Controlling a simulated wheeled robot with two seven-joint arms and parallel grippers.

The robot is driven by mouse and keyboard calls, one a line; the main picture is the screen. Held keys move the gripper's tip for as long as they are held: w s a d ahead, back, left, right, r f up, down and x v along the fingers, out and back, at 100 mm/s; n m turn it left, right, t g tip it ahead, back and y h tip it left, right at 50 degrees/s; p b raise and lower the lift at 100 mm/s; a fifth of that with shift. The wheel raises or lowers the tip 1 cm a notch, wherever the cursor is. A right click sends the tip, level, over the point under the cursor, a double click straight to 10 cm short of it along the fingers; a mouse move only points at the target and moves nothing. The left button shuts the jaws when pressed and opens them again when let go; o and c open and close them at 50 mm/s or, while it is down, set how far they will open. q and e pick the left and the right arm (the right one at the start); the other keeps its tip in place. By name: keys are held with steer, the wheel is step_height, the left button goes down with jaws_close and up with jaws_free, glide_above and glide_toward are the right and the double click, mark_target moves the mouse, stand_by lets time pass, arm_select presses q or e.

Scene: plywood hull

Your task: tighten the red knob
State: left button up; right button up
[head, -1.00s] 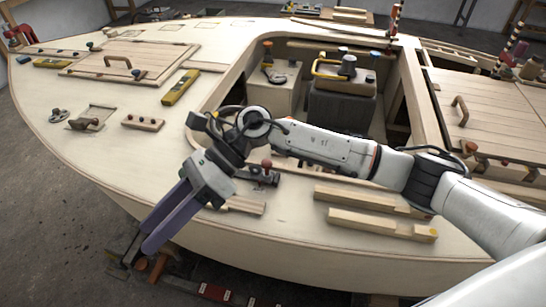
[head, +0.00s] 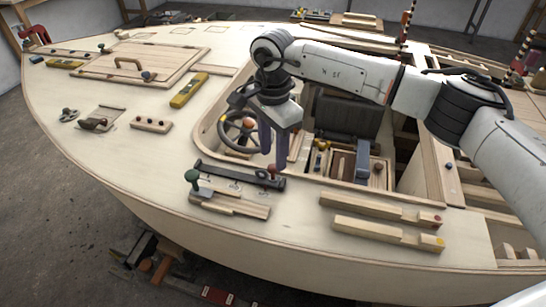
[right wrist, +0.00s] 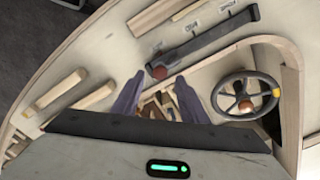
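The red knob (head: 272,170) stands at the right end of a dark bar (head: 238,178) on the near deck. In the right wrist view the red knob (right wrist: 159,72) shows just beyond the fingertips, at the end of the bar (right wrist: 207,40). My right gripper (head: 273,158) points down just above or behind the knob; I cannot tell if they touch. In the right wrist view its two purple fingers (right wrist: 157,84) are apart with nothing held between them. My left gripper is not in view.
A steering wheel (head: 238,131) is close behind the gripper, in the cockpit. Wooden strips (head: 380,208) lie to the right on the deck. A wooden block (head: 150,124) lies to the left.

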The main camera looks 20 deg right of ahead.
mark_target(273, 167)
steer(key=shift+f, duration=1.5)
jaws_close()
